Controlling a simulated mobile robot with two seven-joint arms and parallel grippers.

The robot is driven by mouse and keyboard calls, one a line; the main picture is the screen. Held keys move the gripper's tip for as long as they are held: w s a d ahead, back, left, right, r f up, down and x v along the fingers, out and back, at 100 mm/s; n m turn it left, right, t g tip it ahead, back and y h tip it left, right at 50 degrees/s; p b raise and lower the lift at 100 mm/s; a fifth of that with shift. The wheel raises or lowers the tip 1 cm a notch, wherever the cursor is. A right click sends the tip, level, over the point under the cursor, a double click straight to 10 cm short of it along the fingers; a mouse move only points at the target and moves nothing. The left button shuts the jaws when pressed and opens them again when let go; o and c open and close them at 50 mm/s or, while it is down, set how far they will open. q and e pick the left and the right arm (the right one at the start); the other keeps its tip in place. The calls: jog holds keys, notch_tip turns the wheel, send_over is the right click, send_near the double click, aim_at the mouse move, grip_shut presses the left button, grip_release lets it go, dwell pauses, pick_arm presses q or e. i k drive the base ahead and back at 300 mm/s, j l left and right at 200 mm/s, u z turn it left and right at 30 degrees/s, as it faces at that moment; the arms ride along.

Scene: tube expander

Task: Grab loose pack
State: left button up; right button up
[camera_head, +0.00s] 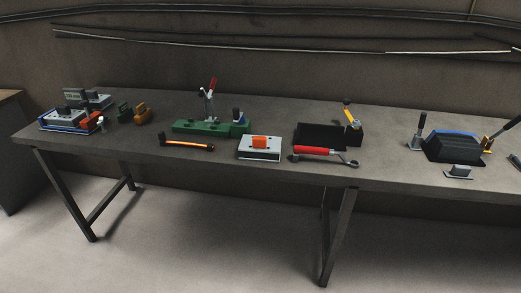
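Neither of my grippers shows in the head view. I cannot tell for certain which thing is the loose pack. A light grey box with an orange block on top (260,148) sits near the front edge of the table (225,172). An orange and black handled tool (187,144) lies to its left. A red-handled tool with a dark head (324,153) lies to its right. A green base with an upright red-tipped lever (211,127) stands behind, to the left of the box.
A black open tray (320,136) stands behind the red-handled tool, beside a black block with a yellow-handled tool (353,130). Small devices crowd the left end (68,119). A black fixture with a blue arc (452,148) stands at right. Bare tabletop lies between these groups.

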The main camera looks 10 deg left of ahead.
aim_at(252, 148)
jog(key=i+j+z, duration=0.1)
jog(key=z, duration=0.3)
jog(key=j+z, duration=0.25)
jog(key=z, duration=0.15)
jog(key=j+z, duration=0.2)
jog(key=z, duration=0.2)
jog(key=j+z, duration=0.45)
jog(key=j, duration=0.6)
jog(key=k, duration=0.05)
